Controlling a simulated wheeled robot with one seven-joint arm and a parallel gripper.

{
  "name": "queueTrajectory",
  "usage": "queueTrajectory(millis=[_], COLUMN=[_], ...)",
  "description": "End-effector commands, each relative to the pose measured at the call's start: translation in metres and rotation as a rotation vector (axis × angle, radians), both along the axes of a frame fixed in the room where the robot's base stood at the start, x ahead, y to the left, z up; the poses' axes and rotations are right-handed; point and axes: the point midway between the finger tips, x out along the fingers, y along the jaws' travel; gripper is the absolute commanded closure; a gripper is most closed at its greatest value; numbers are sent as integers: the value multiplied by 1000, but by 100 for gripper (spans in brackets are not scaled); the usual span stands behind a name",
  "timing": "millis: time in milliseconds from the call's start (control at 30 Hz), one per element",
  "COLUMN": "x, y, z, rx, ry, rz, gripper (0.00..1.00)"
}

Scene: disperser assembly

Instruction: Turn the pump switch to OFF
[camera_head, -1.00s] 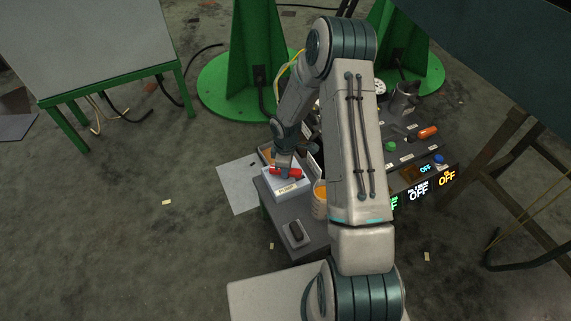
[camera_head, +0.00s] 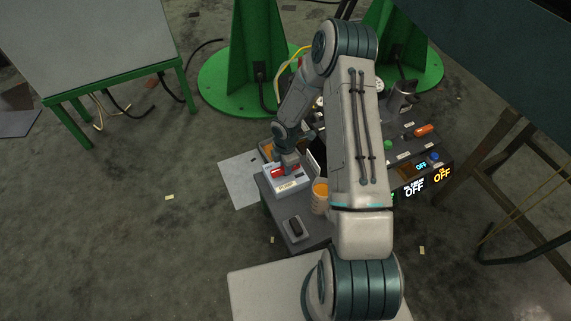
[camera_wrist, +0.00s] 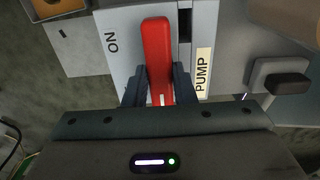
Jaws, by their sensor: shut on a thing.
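The pump switch has a red handle (camera_wrist: 157,50) on a light grey panel (camera_wrist: 203,35). In the wrist view the handle points up the picture, with the word ON to its left and a PUMP label (camera_wrist: 203,72) to its right. My gripper (camera_wrist: 158,88) is shut on the near part of the handle, one finger on each side. In the head view my gripper (camera_head: 289,167) reaches down onto the white switch box (camera_head: 291,187), and part of the red handle (camera_head: 277,171) shows to its left. No OFF mark is visible on the switch panel.
A grey box with a dark knob (camera_head: 294,228) sits nearer on the bench, and it also shows in the wrist view (camera_wrist: 285,84). An orange-topped container (camera_head: 320,190) stands close to my arm. A control panel with lit OFF displays (camera_head: 414,188) is at right.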

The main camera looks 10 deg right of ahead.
Motion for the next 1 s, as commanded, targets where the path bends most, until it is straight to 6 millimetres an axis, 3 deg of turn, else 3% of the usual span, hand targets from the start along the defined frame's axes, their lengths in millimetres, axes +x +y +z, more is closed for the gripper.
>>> queueTrajectory(millis=[433, 467, 500, 533, 833, 1000], x=[0, 0, 0, 0, 0, 1], y=[-1, -1, -1, -1, 0, -1], z=[0, 0, 0, 0, 2, 22], rx=[-2, -2, -2, -2, -1, -1], ry=[1, 1, 1, 1, 0, -2], rz=[12, 12, 12, 11, 10, 8], gripper=[99, 71, 60, 55, 55, 55])
